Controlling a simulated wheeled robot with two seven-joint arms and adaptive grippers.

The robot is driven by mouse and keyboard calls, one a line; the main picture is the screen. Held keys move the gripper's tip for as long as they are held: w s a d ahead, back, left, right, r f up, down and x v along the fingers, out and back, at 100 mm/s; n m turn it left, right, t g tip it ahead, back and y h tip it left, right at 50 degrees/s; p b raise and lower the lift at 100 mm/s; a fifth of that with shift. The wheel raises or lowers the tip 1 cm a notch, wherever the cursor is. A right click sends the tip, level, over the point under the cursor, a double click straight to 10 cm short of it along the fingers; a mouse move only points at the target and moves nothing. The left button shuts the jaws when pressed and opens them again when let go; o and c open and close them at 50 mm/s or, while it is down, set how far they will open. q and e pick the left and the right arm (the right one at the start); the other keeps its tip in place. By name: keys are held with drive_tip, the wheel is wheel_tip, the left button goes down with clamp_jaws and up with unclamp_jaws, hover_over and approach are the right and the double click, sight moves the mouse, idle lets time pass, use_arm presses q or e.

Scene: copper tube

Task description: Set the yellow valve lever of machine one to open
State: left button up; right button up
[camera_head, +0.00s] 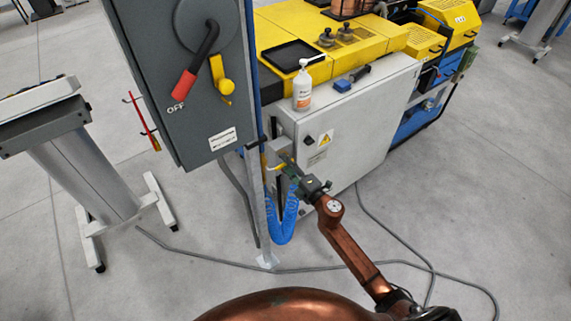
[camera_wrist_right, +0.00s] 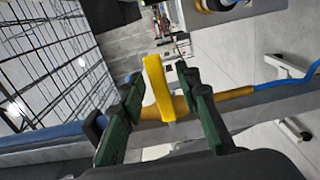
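The yellow valve lever (camera_wrist_right: 157,88) stands across the middle of the right wrist view, in front of a brass-coloured fitting (camera_wrist_right: 234,93) on a pipe. In the head view the lever (camera_head: 277,168) is a small yellow piece beside the post, low at the left of the white cabinet. My right gripper (camera_head: 287,166) reaches up to it from the lower right. In the right wrist view its two dark green fingers are spread, one on each side of the lever, and appear apart from it. Part of the valve is hidden behind the lever and fingers. My left gripper is not in view.
A grey switch box (camera_head: 185,130) with a red handle (camera_head: 184,84) at OFF hangs above left on the post. A blue coiled hose (camera_head: 283,222) hangs just below the valve. The white cabinet (camera_head: 345,130) stands close behind. Cables (camera_head: 200,258) lie on the floor.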

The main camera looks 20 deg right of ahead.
drive_tip(key=shift+c, duration=0.5)
clamp_jaws()
